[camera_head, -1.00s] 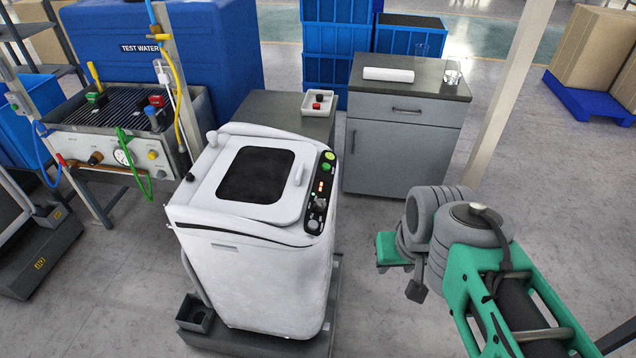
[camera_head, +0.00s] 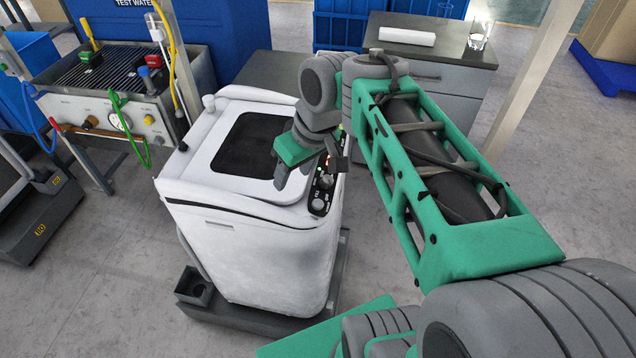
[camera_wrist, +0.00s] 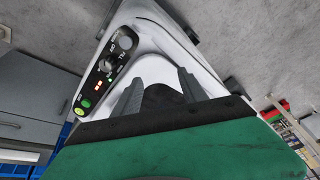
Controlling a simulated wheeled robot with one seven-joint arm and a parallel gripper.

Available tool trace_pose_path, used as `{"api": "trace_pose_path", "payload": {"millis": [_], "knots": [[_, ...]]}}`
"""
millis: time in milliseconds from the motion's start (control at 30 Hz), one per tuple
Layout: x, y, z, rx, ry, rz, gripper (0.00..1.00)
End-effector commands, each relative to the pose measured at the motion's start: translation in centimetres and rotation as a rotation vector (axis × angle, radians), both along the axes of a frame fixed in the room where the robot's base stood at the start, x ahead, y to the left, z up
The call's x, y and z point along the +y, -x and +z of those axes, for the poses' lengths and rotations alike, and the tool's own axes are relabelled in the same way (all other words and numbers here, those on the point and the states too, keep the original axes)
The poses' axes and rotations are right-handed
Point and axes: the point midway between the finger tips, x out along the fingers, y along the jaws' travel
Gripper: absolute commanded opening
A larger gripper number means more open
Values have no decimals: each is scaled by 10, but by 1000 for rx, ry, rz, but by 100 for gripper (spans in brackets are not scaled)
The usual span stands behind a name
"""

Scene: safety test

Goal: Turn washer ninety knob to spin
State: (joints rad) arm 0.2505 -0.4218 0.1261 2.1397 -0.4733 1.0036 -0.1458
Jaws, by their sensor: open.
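The white washer (camera_head: 235,245) stands in the middle of the head view, its lid with the dark window (camera_head: 250,148) down. Its dark control panel (camera_head: 325,190) runs along the right side of the top. Two round knobs sit there: a front knob (camera_head: 317,205) and one behind it, seen in the wrist view as an outer knob (camera_wrist: 125,42) and an inner knob (camera_wrist: 105,66). My gripper (camera_head: 292,175) is open and empty, fingers pointing down above the lid's right edge, beside the panel. The wrist view shows both fingers (camera_wrist: 160,77) apart, off the knobs.
Lit red lights and a green button (camera_wrist: 86,103) are also on the panel. A grey cabinet (camera_head: 445,75) with a white roll and a glass stands behind right. A test bench (camera_head: 100,105) with hoses stands left. A pale post (camera_head: 530,85) rises at right.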

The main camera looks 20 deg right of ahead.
Motion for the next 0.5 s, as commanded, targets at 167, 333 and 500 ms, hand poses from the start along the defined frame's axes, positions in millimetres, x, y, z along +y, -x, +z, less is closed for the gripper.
{"api": "trace_pose_path", "payload": {"millis": [167,333,500], "knots": [[-61,-39,-29,-45,-18,342,50],[-112,-35,-36,-83,15,573,50],[-120,-33,-46,-90,25,634,50]]}}
